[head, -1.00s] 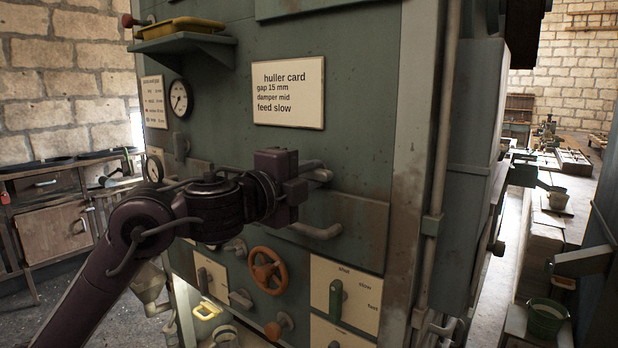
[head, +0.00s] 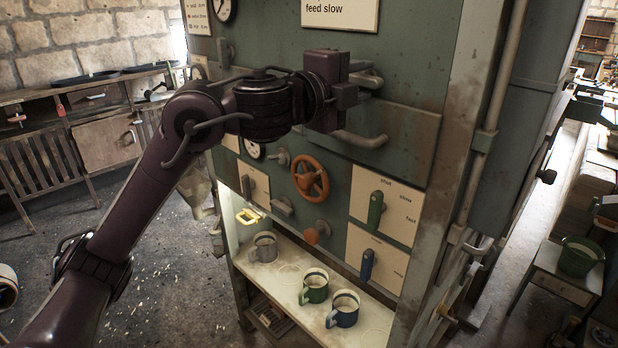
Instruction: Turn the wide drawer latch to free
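The wide drawer (head: 412,140) is a grey-brown panel in the green machine front, with a grey bar handle (head: 362,141) low on its face. My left gripper (head: 352,86) is at the upper left of this panel, its dark body hiding part of it. A grey lever-like piece (head: 370,80) shows just right of the fingers; it may be the latch. I cannot tell whether the fingers touch or hold it, or which way it is turned. My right gripper is out of view.
Below are an orange handwheel (head: 310,177), a green lever (head: 375,210) and a blue lever (head: 367,265) on pale plates. Mugs (head: 314,286) stand on a lit shelf (head: 290,275). A vertical pipe (head: 497,95) runs right of the panel. Open floor (head: 170,270) lies left.

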